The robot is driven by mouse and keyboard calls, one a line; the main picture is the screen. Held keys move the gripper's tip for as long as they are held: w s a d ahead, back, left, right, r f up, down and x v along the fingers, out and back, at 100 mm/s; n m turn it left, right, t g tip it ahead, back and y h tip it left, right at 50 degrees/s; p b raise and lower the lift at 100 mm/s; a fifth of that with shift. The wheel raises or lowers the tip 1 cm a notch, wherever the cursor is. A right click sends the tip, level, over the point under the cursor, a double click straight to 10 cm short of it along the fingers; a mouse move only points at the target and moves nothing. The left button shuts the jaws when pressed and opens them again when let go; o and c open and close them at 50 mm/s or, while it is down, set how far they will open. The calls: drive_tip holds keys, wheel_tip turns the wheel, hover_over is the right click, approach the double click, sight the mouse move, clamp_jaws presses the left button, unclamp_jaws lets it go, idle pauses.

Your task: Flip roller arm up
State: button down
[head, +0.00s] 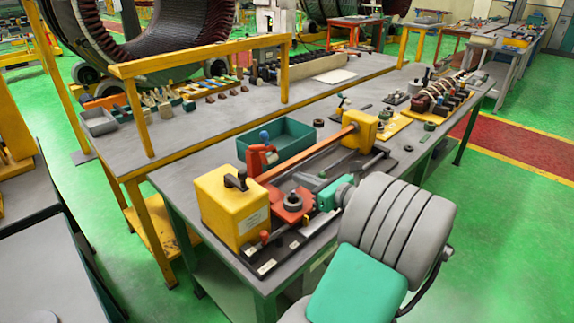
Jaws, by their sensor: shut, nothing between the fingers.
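A winding fixture stands on the near grey bench. It has a yellow housing (230,208) with a black handle at the near left and a yellow block (358,130) at the far end. A long orange bar (308,155) slants low between them. A red slide with a round grey knob (293,202) lies in front of the bar. A green block (327,198) is at its right. I cannot tell which part is the roller arm. I cannot make out my gripper's fingers.
A large ribbed grey body (400,225) with a teal panel, seemingly mine, covers the bench's near right. A green bin (277,143) sits behind the fixture. The bench behind (245,110) carries small parts and a yellow frame (200,62). Green floor (500,220) is clear at right.

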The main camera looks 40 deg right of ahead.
drive_tip(key=w+r+p, duration=0.1)
drive_tip(key=w+r, duration=0.1)
drive_tip(key=w, duration=0.8)
drive_tip(key=shift+w+a+p, duration=0.15)
drive_tip(key=shift+w+p, duration=0.2)
drive_tip(key=shift+p, duration=0.05)
drive_tip(key=shift+r, duration=0.15)
